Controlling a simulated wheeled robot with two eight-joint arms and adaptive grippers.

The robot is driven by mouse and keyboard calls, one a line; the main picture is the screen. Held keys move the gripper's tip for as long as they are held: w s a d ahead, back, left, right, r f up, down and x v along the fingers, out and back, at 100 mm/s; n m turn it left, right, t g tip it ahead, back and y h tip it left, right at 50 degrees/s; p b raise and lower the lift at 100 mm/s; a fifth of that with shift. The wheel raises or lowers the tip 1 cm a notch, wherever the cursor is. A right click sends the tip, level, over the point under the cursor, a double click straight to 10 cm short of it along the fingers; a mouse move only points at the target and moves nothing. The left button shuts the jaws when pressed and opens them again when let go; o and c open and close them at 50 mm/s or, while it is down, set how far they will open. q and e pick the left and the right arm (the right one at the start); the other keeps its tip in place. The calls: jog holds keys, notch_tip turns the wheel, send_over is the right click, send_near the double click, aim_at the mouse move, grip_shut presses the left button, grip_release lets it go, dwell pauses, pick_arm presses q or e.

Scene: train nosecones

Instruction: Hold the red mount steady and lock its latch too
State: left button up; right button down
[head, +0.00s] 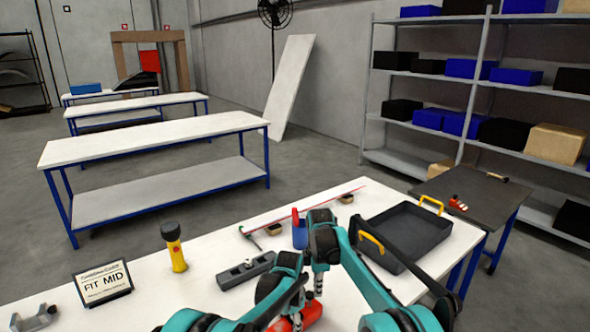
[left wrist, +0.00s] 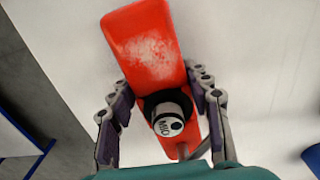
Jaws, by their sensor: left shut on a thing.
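The red mount (head: 304,314) lies on the white table near the bottom edge of the head view, partly hidden by my arms. In the left wrist view the red mount (left wrist: 150,45) is a long red block with a worn pale patch. A round part marked MID (left wrist: 168,124) sits in a black collar on it. My left gripper (left wrist: 160,115) is shut on the mount, a finger on each side. A thin grey bar (left wrist: 198,149) lies by the mount's lower end; I cannot tell if it is the latch. My right gripper (head: 319,284) points down just above the mount, its fingertips unclear.
A dark tray (head: 410,262) with yellow handles stands to the right. A yellow flashlight (head: 175,250), a FIT MID sign (head: 103,284), a grey block (head: 245,270) and a blue cup (head: 300,236) stand on the table. A long red strip (head: 320,200) lies behind. Bare table shows between sign and flashlight.

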pick_arm(q)
jog(key=shift+d, duration=0.15)
pick_arm(e)
jog(key=shift+w+a, duration=0.3)
jog(key=shift+w, duration=0.25)
jog(key=shift+d, duration=0.1)
jog(key=shift+w+d, duration=0.2)
jog(key=shift+d, duration=0.1)
notch_tip(320, 180, up, 6)
dwell(0.4)
jog(key=shift+s+f, duration=0.4)
jog(key=shift+f, duration=0.6)
jog(key=shift+s+f, duration=0.35)
jog(key=shift+f, duration=0.65)
jog(key=shift+s+f, duration=0.4)
jog(key=shift+f, duration=0.6)
